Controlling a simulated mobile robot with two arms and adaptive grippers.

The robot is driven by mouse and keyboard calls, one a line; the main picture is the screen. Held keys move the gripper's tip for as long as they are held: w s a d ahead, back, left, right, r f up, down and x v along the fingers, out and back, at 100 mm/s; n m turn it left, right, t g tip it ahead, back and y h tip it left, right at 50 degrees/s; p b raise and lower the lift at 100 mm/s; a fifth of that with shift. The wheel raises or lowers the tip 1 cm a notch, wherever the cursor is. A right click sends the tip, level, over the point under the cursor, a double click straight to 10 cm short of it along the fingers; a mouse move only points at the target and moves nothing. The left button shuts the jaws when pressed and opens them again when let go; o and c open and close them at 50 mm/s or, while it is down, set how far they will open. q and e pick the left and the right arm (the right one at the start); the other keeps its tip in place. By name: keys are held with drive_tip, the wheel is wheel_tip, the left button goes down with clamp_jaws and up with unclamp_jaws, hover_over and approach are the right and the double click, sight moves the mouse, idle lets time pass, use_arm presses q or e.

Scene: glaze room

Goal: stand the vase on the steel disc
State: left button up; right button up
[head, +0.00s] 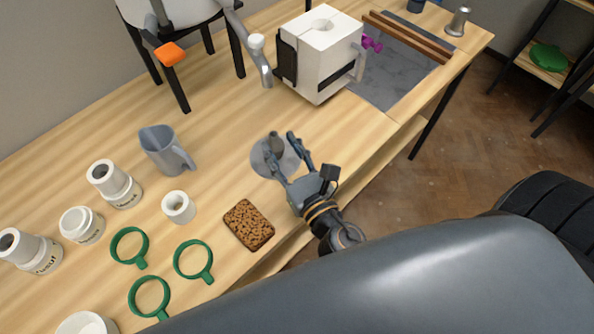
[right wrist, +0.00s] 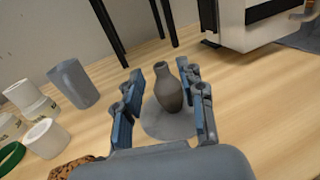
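The vase (right wrist: 168,88) is small, dark grey-brown, with a round body and a narrow neck. It appears to stand upright on the steel disc (right wrist: 158,124), a flat grey round plate on the table. In the head view the vase (head: 276,144) shows over the disc (head: 259,163), partly behind the fingers. My right gripper (head: 281,155) is open, with one finger on each side of the vase. In the right wrist view gaps show between the fingers and the vase. My left gripper is not in view.
A grey pitcher (head: 163,151), a white cup (head: 178,207) and several white jars stand to the left. A brown sponge (head: 248,225) and green rings (head: 193,260) lie near the front edge. A white kiln-like box (head: 322,62) stands behind the disc.

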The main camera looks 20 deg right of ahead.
drive_tip(key=s+b, duration=0.1)
drive_tip(key=s, duration=0.1)
drive_tip(key=s+b, duration=0.1)
drive_tip(key=s, duration=0.1)
drive_tip(key=s+b, duration=0.1)
drive_tip(key=s, duration=0.1)
drive_tip(key=shift+s+d+f, duration=0.15)
drive_tip(key=shift+s+f, duration=0.05)
drive_tip(key=shift+f, duration=0.05)
drive_tip(key=shift+s+r, duration=0.25)
drive_tip(key=shift+s, duration=0.4)
